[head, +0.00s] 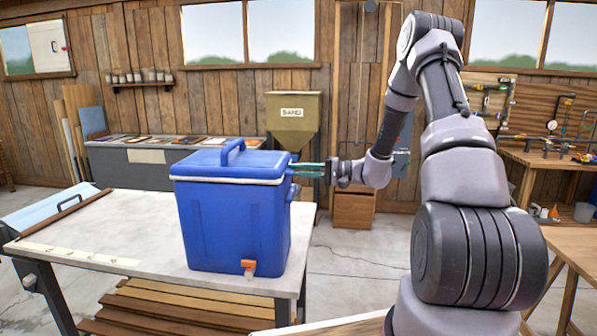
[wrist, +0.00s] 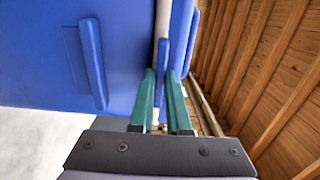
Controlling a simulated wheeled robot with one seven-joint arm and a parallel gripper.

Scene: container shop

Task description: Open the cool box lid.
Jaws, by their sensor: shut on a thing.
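The blue cool box (head: 232,228) stands upright on the workbench, with an orange tap (head: 248,267) low on its front. Its blue lid (head: 205,164) lies flat and closed on a pale rim and has a raised handle on top. My gripper (head: 296,169) reaches in from the right at lid height. In the wrist view, its green fingers (wrist: 161,75) are shut on a narrow blue tab (wrist: 163,58) at the lid's edge, one finger on each side. The box's side wall (wrist: 125,60) and a side handle (wrist: 86,62) show left of the fingers.
The pale workbench (head: 120,225) has free room left of the box. Behind stand a grey counter (head: 130,165) and an olive hopper (head: 293,115). Another wooden bench (head: 555,165) is at the right.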

